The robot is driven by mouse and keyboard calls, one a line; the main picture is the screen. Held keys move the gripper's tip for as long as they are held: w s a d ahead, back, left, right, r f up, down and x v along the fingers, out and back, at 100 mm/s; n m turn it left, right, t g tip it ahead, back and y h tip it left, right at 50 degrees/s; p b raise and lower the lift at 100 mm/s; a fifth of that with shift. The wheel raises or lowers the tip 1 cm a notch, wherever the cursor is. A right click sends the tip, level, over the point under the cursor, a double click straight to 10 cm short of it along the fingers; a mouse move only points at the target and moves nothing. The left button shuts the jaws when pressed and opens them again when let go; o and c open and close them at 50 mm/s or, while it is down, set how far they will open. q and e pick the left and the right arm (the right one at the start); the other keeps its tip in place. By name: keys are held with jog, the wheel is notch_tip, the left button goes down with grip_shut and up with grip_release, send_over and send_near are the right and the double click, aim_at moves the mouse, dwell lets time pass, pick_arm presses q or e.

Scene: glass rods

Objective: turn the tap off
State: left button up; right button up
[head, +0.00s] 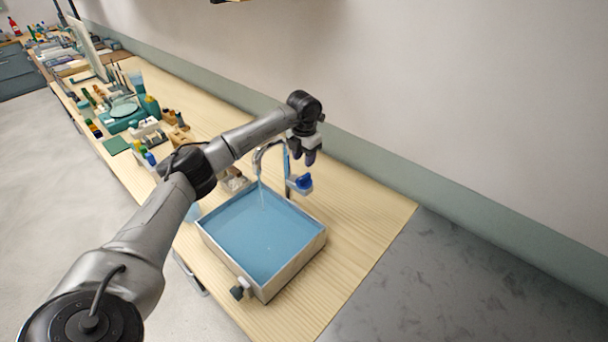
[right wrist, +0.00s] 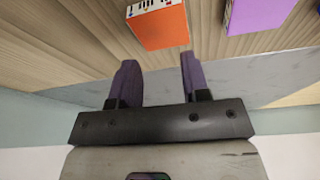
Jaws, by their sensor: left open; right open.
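The tap stands at the back of the basin in the head view, with a curved metal spout (head: 258,158) and a blue handle (head: 304,182) on its right side. A thin stream of water falls from the spout into the basin (head: 309,250), which holds blue water. My left gripper (head: 305,157) is open and points down above the blue handle, apart from it as far as I can tell. My right gripper (right wrist: 157,80) is open and empty in the right wrist view; it is not in the head view.
Bottles, boxes and a green round dish (head: 124,109) crowd the bench to the left. An orange box (right wrist: 160,27) and a purple box (right wrist: 258,14) lie beyond my right gripper. The bench right of the basin is clear.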

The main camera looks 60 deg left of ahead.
aim_at(304, 176)
pick_arm(q)
notch_tip(304, 176, down, 8)
jog(key=shift+r, duration=0.25)
jog(key=shift+c, duration=0.4)
grip_shut()
